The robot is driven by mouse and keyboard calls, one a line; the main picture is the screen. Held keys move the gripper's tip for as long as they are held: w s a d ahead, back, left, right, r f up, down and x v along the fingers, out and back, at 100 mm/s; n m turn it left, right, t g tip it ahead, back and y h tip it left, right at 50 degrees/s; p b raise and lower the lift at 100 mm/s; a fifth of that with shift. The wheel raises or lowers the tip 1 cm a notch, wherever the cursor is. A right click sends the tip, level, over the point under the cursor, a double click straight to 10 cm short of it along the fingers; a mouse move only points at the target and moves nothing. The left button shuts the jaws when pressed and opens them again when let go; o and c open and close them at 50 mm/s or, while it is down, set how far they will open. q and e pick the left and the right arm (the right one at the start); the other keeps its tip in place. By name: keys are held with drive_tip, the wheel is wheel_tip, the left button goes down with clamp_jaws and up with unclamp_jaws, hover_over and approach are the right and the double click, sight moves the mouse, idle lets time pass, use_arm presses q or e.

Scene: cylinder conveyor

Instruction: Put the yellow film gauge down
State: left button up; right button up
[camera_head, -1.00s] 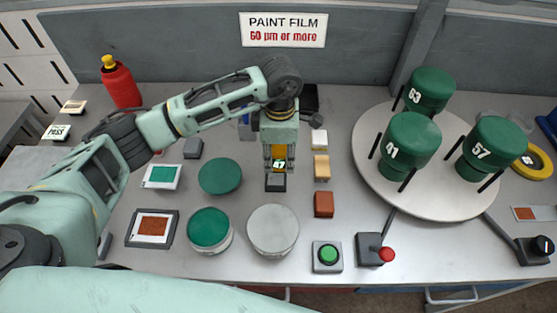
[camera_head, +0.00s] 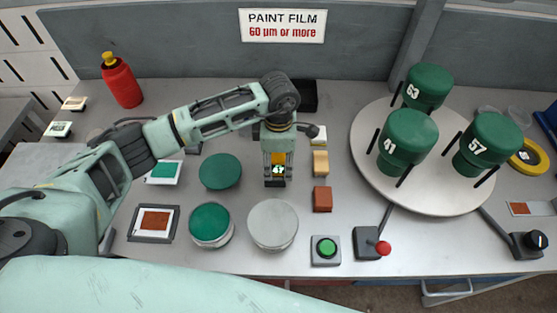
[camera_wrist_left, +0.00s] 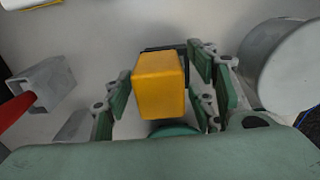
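The yellow film gauge (camera_head: 278,159) is upright between the fingers of my left gripper (camera_head: 278,170), with a small lit display facing the head camera. Its lower end is at a small dark block (camera_head: 275,184) on the table. Whether it fully rests on the block is hard to tell. My right gripper is not in view.
A green disc (camera_head: 220,171), a green-topped can (camera_head: 210,226) and a grey-topped can (camera_head: 273,225) stand nearby. Orange (camera_head: 320,163) and brown (camera_head: 322,199) blocks are close on the right. The turntable (camera_head: 440,195) carries three green cylinders. A red bottle (camera_head: 121,82) is back left.

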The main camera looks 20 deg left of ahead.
sight(279, 156)
use_arm(q)
drive_tip(key=shift+r, duration=0.2)
drive_tip(key=shift+w+r, duration=0.1)
drive_tip(key=shift+r, duration=0.15)
wheel_tip(279, 156, up, 11)
drive_tip(key=b, duration=0.4)
drive_tip(key=shift+r, duration=0.2)
